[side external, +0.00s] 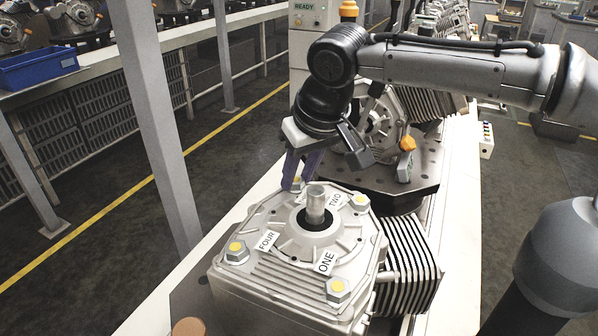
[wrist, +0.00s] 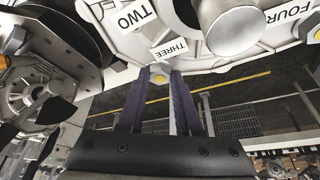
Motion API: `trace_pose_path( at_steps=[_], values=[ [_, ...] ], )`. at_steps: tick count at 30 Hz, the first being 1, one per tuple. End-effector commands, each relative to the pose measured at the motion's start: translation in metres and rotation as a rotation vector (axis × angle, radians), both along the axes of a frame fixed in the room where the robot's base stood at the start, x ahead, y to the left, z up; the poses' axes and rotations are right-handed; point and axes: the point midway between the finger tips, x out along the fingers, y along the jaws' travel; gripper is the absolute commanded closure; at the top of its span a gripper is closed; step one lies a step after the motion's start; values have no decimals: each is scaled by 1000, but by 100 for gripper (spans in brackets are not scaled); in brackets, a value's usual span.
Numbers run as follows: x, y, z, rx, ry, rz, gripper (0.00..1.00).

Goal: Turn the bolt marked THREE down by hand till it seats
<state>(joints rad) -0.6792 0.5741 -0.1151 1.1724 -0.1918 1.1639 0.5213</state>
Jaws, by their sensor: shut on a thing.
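The bolt marked THREE has a grey head with a yellow centre and sits at the far left corner of the grey housing (side external: 270,285). In the side view the bolt (side external: 297,184) is partly covered by my purple fingers. In the wrist view the bolt head (wrist: 160,79) lies between my fingertips, just below the THREE label (wrist: 170,49). My gripper (side external: 298,172) points down over that corner and is shut on the bolt; it also shows in the wrist view (wrist: 161,76). The contact under the bolt head is hidden.
A shaft (side external: 315,204) stands up from the housing's middle, close to my fingers. Similar bolts sit by the labels TWO (side external: 335,200), FOUR (side external: 267,241) and ONE (side external: 325,262). Another unit (side external: 385,130) stands on the line behind my wrist. A grey post (side external: 160,120) rises at left.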

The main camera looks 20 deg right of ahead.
Motion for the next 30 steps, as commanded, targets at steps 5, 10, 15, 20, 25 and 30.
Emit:
trace_pose_path(
  at_steps=[5, 10, 15, 20, 25, 30],
  values=[
    [0, 2, 0, 0, -1, -116, 100],
    [0, 4, 0, -2, -1, -269, 100],
    [0, 6, -1, -1, 0, -431, 100],
    [1, 7, 0, -1, -1, -583, 100],
    [2, 8, 0, 0, -2, -732, 100],
    [2, 9, 0, 1, -1, -844, 100]
  ],
)
